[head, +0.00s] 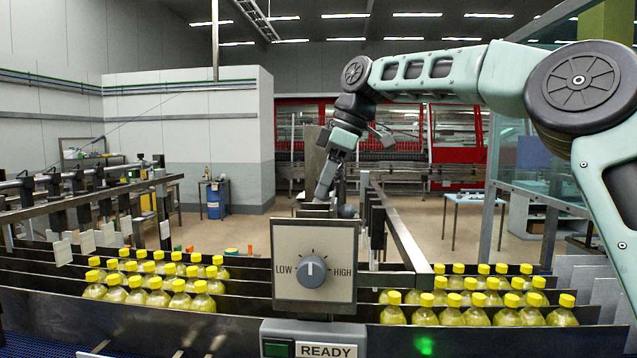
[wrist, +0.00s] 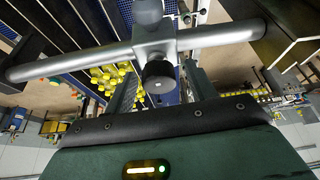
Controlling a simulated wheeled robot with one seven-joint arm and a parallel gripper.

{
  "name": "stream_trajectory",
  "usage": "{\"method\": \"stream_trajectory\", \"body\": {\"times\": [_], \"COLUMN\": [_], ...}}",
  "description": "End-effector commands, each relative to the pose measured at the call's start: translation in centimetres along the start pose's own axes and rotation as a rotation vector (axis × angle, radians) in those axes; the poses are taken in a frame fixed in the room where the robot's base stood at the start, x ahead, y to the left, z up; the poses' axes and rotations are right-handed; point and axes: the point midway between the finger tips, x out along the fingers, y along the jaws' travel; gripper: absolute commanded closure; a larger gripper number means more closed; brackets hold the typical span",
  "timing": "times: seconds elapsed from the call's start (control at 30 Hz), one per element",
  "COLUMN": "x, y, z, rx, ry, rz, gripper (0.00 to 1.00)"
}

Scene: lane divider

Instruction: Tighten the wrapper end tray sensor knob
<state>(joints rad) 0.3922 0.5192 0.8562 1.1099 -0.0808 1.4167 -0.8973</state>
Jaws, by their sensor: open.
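A dark round knob (wrist: 158,77) with a ridged rim sits on a grey metal clamp (wrist: 153,47) in the wrist view. The clamp crosses a long grey rod (wrist: 75,66). My gripper (wrist: 160,82) is open, its two fingers apart on either side of the knob. I cannot tell whether either finger touches it. In the head view my gripper (head: 326,190) points down behind the dial panel, and its fingertips are partly hidden. A small dark rounded part (head: 347,211) shows beside them there; I cannot tell whether it is the knob.
A panel with a LOW/HIGH dial (head: 312,271) stands in front of my gripper, above a READY sign (head: 327,350). Yellow-capped bottles (head: 150,284) fill lanes at left, with more bottles (head: 480,300) at right. A metal rail (head: 400,240) runs close to my gripper's right.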

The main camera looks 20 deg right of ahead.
Motion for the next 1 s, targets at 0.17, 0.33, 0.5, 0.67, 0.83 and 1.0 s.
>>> {"method": "stream_trajectory", "body": {"times": [0.17, 0.33, 0.5, 0.67, 0.83, 1.0], "x": [0.00, -0.01, -0.01, 0.03, 0.06, 0.10], "y": [0.00, -0.02, -0.02, -0.04, -0.08, -0.12], "z": [0.01, 0.00, 0.00, -0.01, 0.02, 0.00], "rx": [0.000, 0.000, 0.003, 0.027, 0.097, 0.216], "ry": [0.000, 0.000, 0.000, 0.000, -0.002, -0.001], "rz": [0.000, 0.000, 0.001, 0.012, 0.043, 0.092], "gripper": [0.45, 0.89, 0.89, 0.89, 0.89, 0.89]}}
